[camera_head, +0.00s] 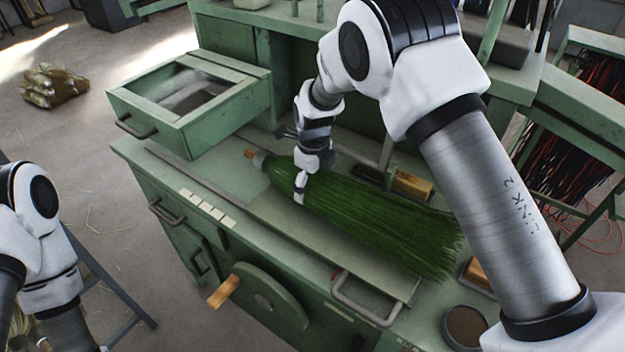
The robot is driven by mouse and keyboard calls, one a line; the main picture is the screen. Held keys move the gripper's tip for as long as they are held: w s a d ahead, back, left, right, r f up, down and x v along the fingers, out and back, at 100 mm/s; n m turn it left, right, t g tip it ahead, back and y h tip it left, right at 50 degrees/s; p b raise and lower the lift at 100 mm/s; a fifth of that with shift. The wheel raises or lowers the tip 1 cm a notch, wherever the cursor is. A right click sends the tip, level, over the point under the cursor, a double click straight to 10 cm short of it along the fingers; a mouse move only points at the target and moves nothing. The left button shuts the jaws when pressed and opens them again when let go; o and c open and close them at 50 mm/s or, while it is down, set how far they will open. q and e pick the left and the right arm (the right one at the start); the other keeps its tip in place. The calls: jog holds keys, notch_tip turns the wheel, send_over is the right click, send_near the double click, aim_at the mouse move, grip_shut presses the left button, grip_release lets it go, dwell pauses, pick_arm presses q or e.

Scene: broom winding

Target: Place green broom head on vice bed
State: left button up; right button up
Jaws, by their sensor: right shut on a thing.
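The green broom head (365,215) lies lengthwise over the bench top in the head view, its narrow tied end at the left and its loose bristles fanning out to the right. My right gripper (300,190) is shut on the broom head near its narrow end, reaching down from above. The vice bed (280,215) appears to be the flat plate under and in front of the broom head. I cannot tell whether the broom head touches it. My left arm shows at the lower left, but its gripper is out of view.
An open drawer (190,130) juts out at the left of the green bench. A wooden-handled wheel (262,300) is on the bench front. A wooden block (412,187) lies behind the broom, and a round dark container (465,326) stands at the front right.

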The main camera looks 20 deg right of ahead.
jog(key=o, duration=1.1)
jog(key=shift+f, duration=0.1)
jog(key=shift+o, duration=0.2)
jog(key=shift+r, duration=0.2)
notch_tip(320, 180, up, 12)
jog(key=b, duration=0.2)
jog(key=shift+s, duration=0.15)
jog(key=shift+d, duration=0.1)
